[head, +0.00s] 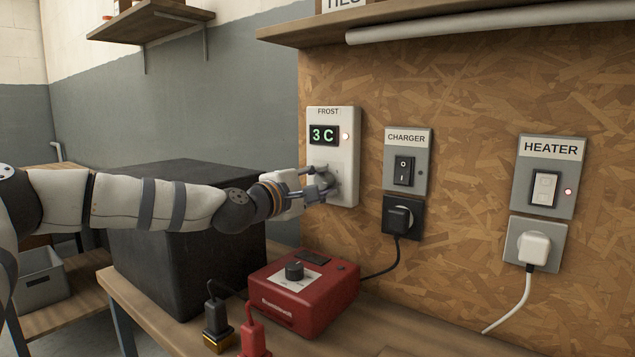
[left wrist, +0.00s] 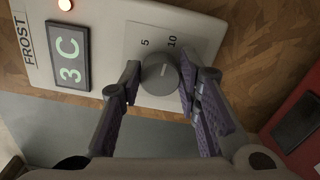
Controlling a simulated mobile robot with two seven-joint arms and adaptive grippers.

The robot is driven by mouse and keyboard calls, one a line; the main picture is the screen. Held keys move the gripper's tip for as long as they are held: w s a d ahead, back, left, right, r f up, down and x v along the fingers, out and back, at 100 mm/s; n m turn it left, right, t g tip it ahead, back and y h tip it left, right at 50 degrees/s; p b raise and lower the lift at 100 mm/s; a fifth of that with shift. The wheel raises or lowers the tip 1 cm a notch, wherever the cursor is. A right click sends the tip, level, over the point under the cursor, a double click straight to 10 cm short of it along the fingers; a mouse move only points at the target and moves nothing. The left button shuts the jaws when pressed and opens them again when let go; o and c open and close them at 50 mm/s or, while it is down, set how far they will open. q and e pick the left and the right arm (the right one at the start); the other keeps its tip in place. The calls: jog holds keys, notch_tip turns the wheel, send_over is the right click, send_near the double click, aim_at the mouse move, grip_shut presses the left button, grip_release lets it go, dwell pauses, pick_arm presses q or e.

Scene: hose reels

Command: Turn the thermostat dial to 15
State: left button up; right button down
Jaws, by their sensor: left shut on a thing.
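The white thermostat (head: 347,155), labelled FROST, is mounted on the chipboard wall, with a green display (head: 323,135) reading 3 C and a small lit lamp beside it. Its round grey dial (left wrist: 158,78) shows between my fingers in the left wrist view, with a short light mark on its face. The printed numbers 5 and 10 show by the dial; other marks are hidden. My left gripper (head: 324,186) is shut on the dial, one purple-padded finger on each side, as the left wrist view (left wrist: 158,86) shows. My right gripper is out of view.
A red charger box (head: 303,290) stands on the bench below the thermostat, with a black box (head: 180,270) behind my left arm. The CHARGER switch (head: 406,165) and HEATER switch (head: 546,185) are to the right. A shelf (head: 440,14) overhangs above.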

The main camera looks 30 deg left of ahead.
pick_arm(q)
jog(key=m, duration=0.5)
jog(key=shift+f+m, duration=0.1)
jog(key=shift+m, duration=0.2)
jog(key=m, duration=0.5)
jog(key=shift+f+m, duration=0.1)
jog(key=shift+m, duration=0.5)
jog(key=o, duration=1.1)
jog(key=shift+o, duration=0.2)
